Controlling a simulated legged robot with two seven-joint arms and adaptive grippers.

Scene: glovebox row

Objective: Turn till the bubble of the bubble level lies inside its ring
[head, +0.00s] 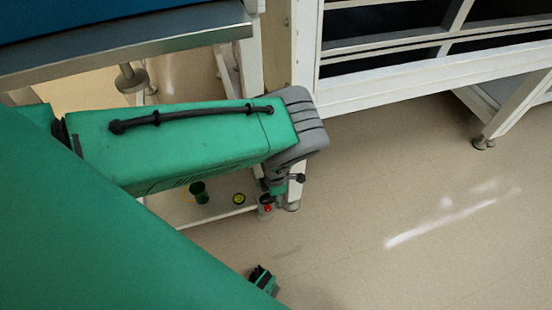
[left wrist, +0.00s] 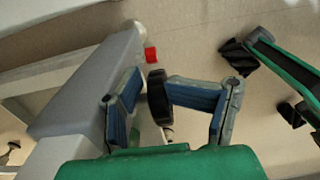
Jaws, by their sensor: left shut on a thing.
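The bubble level (head: 239,198) is a small round yellow-green disc with a dark rim on the low shelf in the head view. It is too small there to tell where the bubble lies in its ring. My left gripper (head: 271,188) reaches down beside the shelf's right corner, right of the level. In the left wrist view my left gripper (left wrist: 165,100) is shut on a dark round knob (left wrist: 158,97), with blue finger pads on either side of it. My own arm hides much of the shelf in the head view.
A dark green cup (head: 199,191) stands left of the level. A red piece (head: 267,208) is at the shelf corner; a red patch (left wrist: 151,54) shows in the wrist view. A white frame (head: 420,75) stands at the upper right. The floor (head: 400,190) on the right is clear.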

